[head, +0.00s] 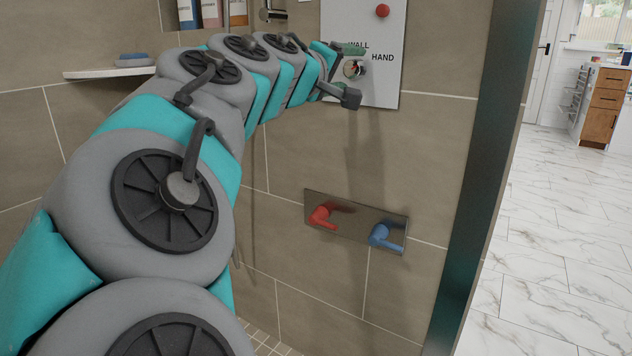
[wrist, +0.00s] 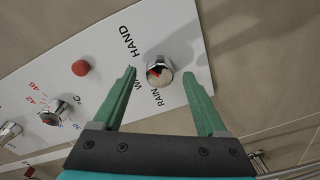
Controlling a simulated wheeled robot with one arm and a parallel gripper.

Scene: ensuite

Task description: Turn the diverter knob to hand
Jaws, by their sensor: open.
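The diverter knob (wrist: 160,76) is a round silver knob with a red and black mark on its face, on a white wall panel. The mark lies on the side toward the WALL lettering; its exact setting is hard to tell. The words HAND, WALL and RAIN stand around it, with WALL partly hidden by a finger. My gripper (wrist: 159,73) is open, with one green finger on each side of the knob and visible gaps between. In the head view the knob (head: 354,69) shows just by my gripper's end, partly covered by it.
A red button (wrist: 81,68) and a temperature knob (wrist: 54,112) are on the same panel (head: 390,85). A shelf (head: 110,72) is at left; a dark upright frame (head: 485,150) stands at right.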

